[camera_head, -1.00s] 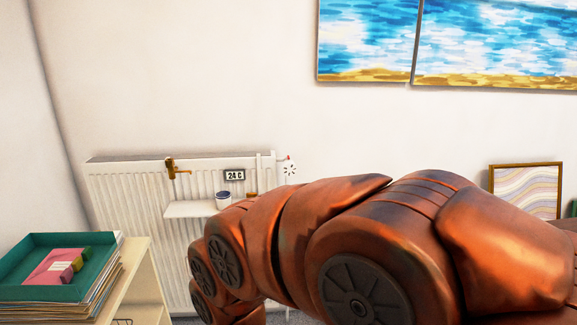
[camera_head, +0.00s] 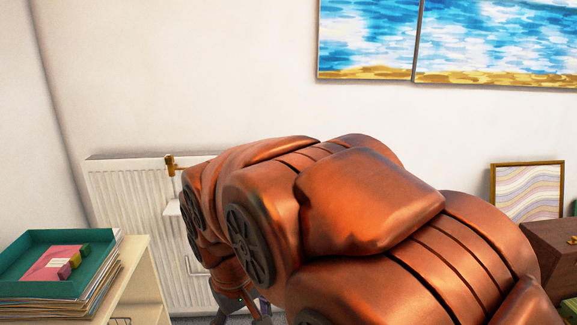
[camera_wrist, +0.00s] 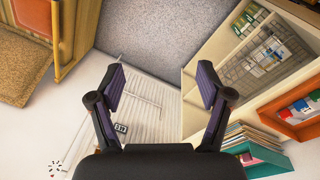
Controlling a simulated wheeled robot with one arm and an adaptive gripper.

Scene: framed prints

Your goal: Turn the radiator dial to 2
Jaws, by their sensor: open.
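The white radiator (camera_head: 135,205) stands against the wall at the left in the head view, mostly behind my arm. In the wrist view the radiator (camera_wrist: 150,115) lies beyond the fingers, turned askew. A small white dial with dark marks and a red spot (camera_wrist: 55,167) is at the lower left of the wrist view; its setting is too small to read. In the head view my arm hides the dial. My gripper (camera_wrist: 161,82) is open and empty, apart from the dial, which lies left of and below the fingertips in the wrist view.
A small display (camera_wrist: 121,128) is on the radiator. A shelf unit (camera_head: 135,275) with a green tray (camera_head: 20,285) stands at left. An orange chair-like piece (camera_wrist: 60,40) is at the wrist view's upper left. Grey floor (camera_wrist: 155,35) is clear.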

